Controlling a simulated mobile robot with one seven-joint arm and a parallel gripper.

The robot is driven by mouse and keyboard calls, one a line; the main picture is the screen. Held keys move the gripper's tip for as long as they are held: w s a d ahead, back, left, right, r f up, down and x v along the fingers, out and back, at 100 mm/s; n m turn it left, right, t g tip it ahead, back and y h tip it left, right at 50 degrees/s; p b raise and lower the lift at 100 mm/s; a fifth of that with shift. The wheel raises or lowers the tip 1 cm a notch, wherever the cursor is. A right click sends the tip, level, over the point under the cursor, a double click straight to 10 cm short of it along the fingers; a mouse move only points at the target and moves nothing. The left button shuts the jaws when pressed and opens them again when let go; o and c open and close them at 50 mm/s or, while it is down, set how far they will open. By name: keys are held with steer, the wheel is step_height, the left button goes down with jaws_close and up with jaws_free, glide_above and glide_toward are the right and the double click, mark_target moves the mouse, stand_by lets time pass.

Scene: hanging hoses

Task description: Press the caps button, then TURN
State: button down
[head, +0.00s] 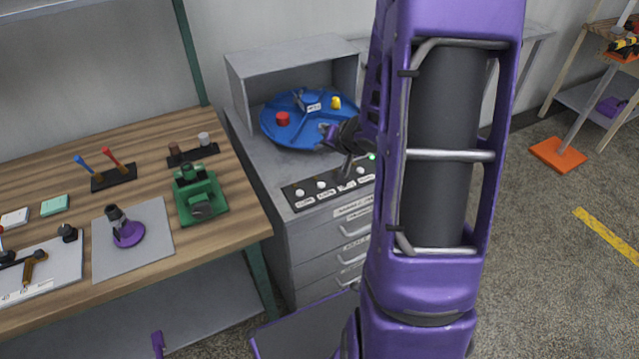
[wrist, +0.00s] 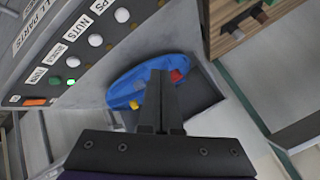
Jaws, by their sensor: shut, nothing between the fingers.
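The sloped button panel (head: 330,188) is on the front of the grey cabinet. In the wrist view, a white button (wrist: 122,15) is beside a cut-off label ending in "PS". Another button (wrist: 95,40) is by the NUTS label, and the end button (wrist: 55,80) is by the label reading TURN. A green light (wrist: 71,80) glows near that end. My gripper (wrist: 160,74) is shut and empty, apart from the buttons, with the blue turntable (wrist: 122,88) behind its tips. In the head view, my arm hides part of the panel's right end.
The turntable carries a red piece (head: 283,119) and a yellow piece (head: 336,102) under the grey hood (head: 285,58). A wooden bench (head: 70,180) at left holds a green device (head: 200,195) and a purple-based part (head: 128,234). Open floor lies at right.

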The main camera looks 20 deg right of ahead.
mark_target(321, 185)
steer(key=shift+f, duration=0.1)
step_height(321, 185, down, 9)
steer(key=b, duration=0.6)
steer(key=shift+r, duration=0.2)
steer(key=shift+f, duration=0.15)
stand_by(1.6)
steer(key=shift+f, duration=0.3)
steer(key=shift+f, duration=0.35)
stand_by(0.8)
steer(key=shift+r, duration=0.1)
steer(key=shift+r+p, duration=0.75)
steer(key=shift+p, duration=0.05)
